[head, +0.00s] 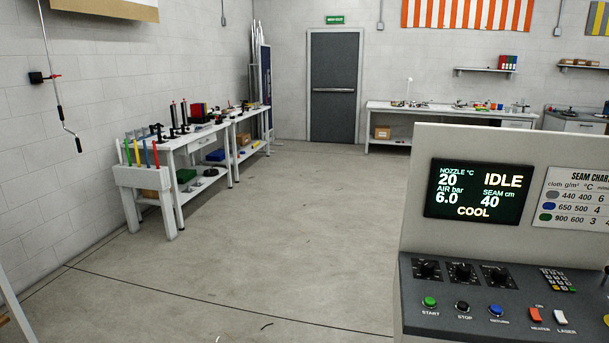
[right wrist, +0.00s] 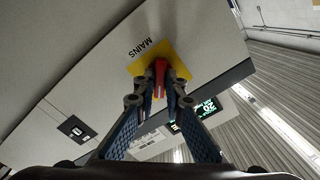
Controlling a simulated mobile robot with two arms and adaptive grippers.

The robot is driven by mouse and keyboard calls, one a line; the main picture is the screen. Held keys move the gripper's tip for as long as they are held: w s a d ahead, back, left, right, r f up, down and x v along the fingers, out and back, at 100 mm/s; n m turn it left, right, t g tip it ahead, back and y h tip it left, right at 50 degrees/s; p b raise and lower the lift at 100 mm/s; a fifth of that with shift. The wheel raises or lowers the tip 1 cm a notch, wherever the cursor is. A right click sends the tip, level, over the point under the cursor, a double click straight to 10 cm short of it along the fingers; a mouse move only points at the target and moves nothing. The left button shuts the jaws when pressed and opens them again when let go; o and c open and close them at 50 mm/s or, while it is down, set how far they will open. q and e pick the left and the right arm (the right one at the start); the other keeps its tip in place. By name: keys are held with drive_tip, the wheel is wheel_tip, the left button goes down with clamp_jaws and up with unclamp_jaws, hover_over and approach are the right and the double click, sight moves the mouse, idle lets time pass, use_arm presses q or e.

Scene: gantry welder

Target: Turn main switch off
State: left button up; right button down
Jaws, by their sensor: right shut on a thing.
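The main switch is a red handle (right wrist: 160,68) on a yellow plate (right wrist: 180,62) in the right wrist view. The plate is fixed to a pale cabinet face (right wrist: 85,85), beside the printed word MAINS. My right gripper (right wrist: 160,96) is shut on the red handle, with one fingertip on either side. The fingers hide part of the plate's lower portion. The switch and my grippers do not show in the head view. My left gripper is in neither view.
The welder's console (head: 500,290) stands at the right of the head view, with knobs and buttons. Its display (head: 477,192) is lit and reads IDLE and COOL. A workbench (head: 205,140) stands along the left wall. The floor (head: 280,220) between is open.

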drive_tip(key=n+p, duration=0.6)
drive_tip(key=n, duration=0.3)
drive_tip(key=shift+p, duration=0.4)
idle(0.4)
drive_tip(key=c, duration=2.2)
unclamp_jaws()
